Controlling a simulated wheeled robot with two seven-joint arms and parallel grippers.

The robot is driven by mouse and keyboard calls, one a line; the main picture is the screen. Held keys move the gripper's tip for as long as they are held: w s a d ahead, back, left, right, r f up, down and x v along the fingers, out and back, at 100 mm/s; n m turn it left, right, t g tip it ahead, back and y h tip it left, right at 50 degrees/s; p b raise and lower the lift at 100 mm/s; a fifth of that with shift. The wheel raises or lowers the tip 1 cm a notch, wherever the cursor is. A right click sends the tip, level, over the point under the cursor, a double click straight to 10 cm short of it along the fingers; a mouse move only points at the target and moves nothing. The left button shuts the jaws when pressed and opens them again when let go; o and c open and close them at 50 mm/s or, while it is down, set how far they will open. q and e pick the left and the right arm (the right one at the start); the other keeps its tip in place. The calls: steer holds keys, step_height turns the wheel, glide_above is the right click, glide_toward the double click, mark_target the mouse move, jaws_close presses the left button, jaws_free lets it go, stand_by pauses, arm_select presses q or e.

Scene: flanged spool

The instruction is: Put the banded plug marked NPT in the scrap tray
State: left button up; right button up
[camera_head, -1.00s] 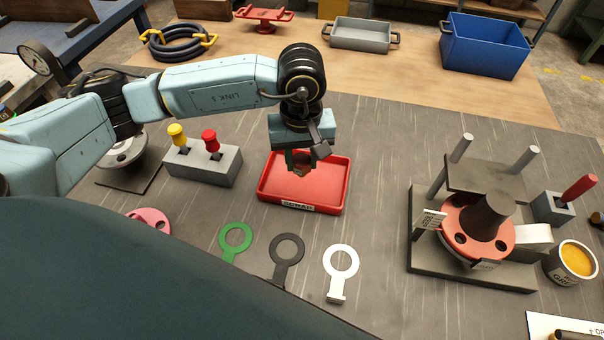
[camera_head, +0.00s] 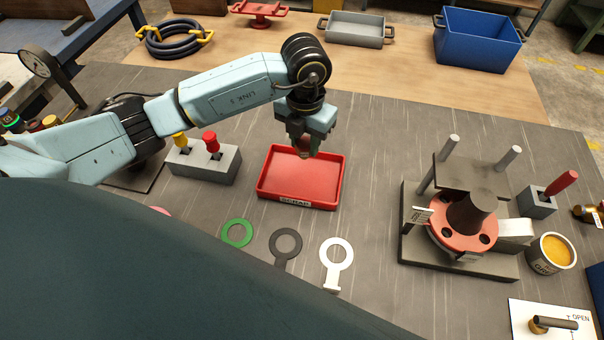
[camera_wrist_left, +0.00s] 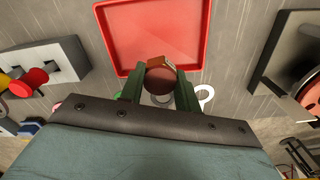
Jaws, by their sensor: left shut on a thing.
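The scrap tray (camera_head: 290,180) is a shallow red tray with a SCRAP label on its front wall. It looks empty in the head view. The tray's red floor also shows beyond the plug in the wrist view (camera_wrist_left: 150,30). My right gripper is not in view.
A grey block with yellow and red levers (camera_head: 203,162) stands left of the tray. Green (camera_head: 237,233), dark (camera_head: 285,243) and white (camera_head: 337,256) ring tags lie in front. A flanged spool fixture (camera_head: 462,220) with upright posts stands at right, with a yellow-filled can (camera_head: 552,252) beside it.

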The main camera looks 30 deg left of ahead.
arm_select(q)
steer(key=n, duration=0.3)
steer(key=n+p, duration=0.1)
steer(key=n, duration=0.3)
steer(key=shift+w+a+r, duration=0.1)
steer(key=shift+w+a, duration=0.05)
steer(key=shift+w, duration=0.05)
steer(key=n, duration=0.4)
steer(key=shift+a+n+p, duration=0.15)
steer(key=shift+n+p, duration=0.15)
steer(key=n, duration=0.3)
steer(key=shift+w+a+n, duration=0.1)
steer(key=shift+a+n, duration=0.05)
steer(key=shift+n, duration=0.15)
steer(key=shift+f, duration=0.45)
steer(key=shift+n, duration=0.3)
step_height(320, 180, down, 5)
steer(key=shift+f+p, duration=0.15)
steer(key=shift+p, duration=0.15)
steer(key=shift+f, duration=2.1)
